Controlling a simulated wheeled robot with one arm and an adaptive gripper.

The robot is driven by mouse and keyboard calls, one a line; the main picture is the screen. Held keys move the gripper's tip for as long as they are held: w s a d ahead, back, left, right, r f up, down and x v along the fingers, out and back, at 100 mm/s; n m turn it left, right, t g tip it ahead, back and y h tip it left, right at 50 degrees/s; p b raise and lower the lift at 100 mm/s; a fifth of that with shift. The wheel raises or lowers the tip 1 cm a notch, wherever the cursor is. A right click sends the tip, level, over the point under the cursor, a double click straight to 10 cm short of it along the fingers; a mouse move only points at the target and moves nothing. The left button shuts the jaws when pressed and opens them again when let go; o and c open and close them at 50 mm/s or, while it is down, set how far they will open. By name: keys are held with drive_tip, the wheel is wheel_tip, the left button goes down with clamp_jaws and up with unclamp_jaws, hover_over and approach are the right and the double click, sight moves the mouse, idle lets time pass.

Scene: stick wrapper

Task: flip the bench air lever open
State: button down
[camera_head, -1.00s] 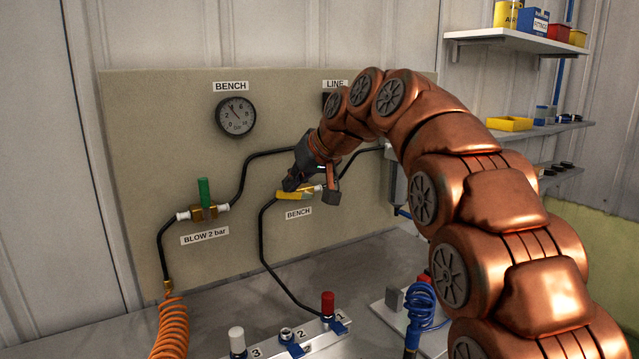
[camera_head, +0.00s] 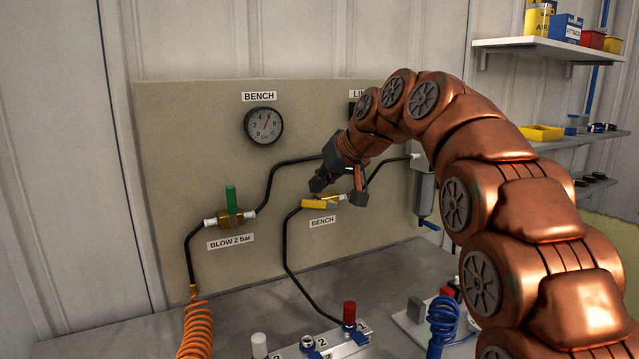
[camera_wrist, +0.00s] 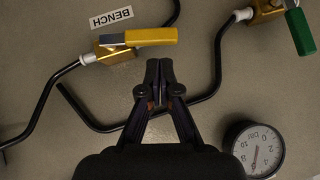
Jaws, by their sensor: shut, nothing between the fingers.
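The bench air lever (camera_head: 314,204) is a yellow handle on a brass valve, just above the BENCH label (camera_head: 322,221) on the beige board. In the wrist view the lever (camera_wrist: 152,36) reaches right from the valve body (camera_wrist: 113,49), roughly along the pipe but at a slight angle to it. My gripper (camera_wrist: 158,72) is shut and empty, with its tips close beside the lever's handle in that view. I cannot tell whether they touch it. In the head view my gripper (camera_head: 322,182) is in front of the board at the lever and hides part of the valve.
A green-handled BLOW 2 bar valve (camera_head: 231,205) is to the left, above an orange coiled hose (camera_head: 195,328). The BENCH gauge (camera_head: 263,126) is above. A manifold (camera_head: 318,343) with red and white caps stands on the bench. Shelves (camera_head: 545,50) are at the right.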

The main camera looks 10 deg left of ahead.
drive_tip(key=w+r+p+v, duration=0.2)
drive_tip(key=v, duration=1.1)
drive_tip(key=shift+a, duration=0.35)
drive_tip(key=shift+f, duration=0.1)
drive_tip(key=s+d+f+m+g+h+p, duration=0.2)
drive_tip(key=s+d+f, duration=0.5)
drive_tip(key=s+f, duration=0.4)
drive_tip(key=s+d+f+m+g+h+p, duration=0.1)
drive_tip(key=s+d+f+g+h+p, duration=0.1)
drive_tip(key=s+d+f, duration=0.5)
drive_tip(key=s+d+f+m+g+h+p, duration=0.2)
drive_tip(key=s+d+f, duration=0.5)
drive_tip(key=s+f, duration=0.7)
drive_tip(key=s+g+h, duration=0.1)
drive_tip(key=s+g, duration=0.1)
drive_tip(key=s, duration=0.7)
drive_tip(key=shift+f+m, duration=0.3)
drive_tip(key=shift+f, duration=0.1)
